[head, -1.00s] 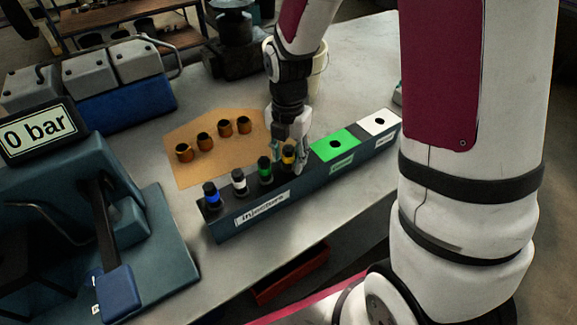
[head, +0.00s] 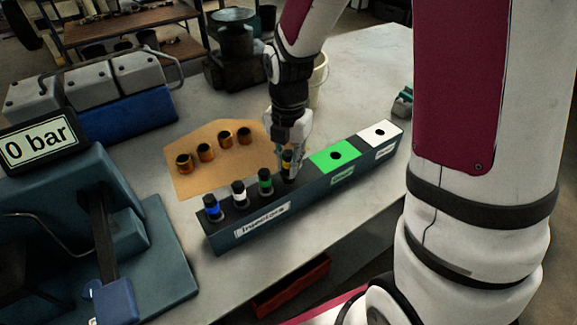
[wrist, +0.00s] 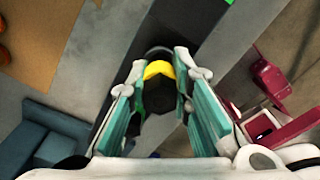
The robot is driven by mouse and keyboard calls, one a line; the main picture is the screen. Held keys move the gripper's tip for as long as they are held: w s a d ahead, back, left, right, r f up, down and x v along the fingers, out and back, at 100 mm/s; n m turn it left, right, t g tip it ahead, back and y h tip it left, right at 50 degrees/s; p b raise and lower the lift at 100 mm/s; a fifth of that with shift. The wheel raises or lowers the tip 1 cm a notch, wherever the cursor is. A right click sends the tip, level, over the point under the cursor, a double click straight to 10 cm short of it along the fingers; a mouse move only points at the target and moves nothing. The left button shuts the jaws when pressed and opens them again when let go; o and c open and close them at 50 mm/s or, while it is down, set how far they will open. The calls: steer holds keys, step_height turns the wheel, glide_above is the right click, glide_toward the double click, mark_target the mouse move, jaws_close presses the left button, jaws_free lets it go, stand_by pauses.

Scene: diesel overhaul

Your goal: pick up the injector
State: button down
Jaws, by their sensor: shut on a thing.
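A dark rack labelled "Injectors" (head: 240,238) stands on the bench. It holds injectors with a blue band (head: 213,209), a white band (head: 239,195), a green band (head: 265,182) and a yellow band (head: 287,165). My gripper (head: 290,172) is at the yellow-banded injector, coming from above. In the wrist view the yellow-banded injector (wrist: 159,86) sits between the two green-padded fingers, and my gripper (wrist: 162,95) is shut on it. The injector still appears to stand in the rack. Its lower part is hidden.
On the same rack lie a green section (head: 334,157) and a white section (head: 380,132), each with a hole. Several copper sleeves (head: 206,152) stand on a tan mat (head: 190,186) behind. A "0 bar" display (head: 40,147) and blue-grey machine (head: 60,215) are at left.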

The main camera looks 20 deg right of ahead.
step_height(320, 180, up, 16)
stand_by(0.5)
steer(key=c, duration=2.3)
jaws_free()
jaws_close()
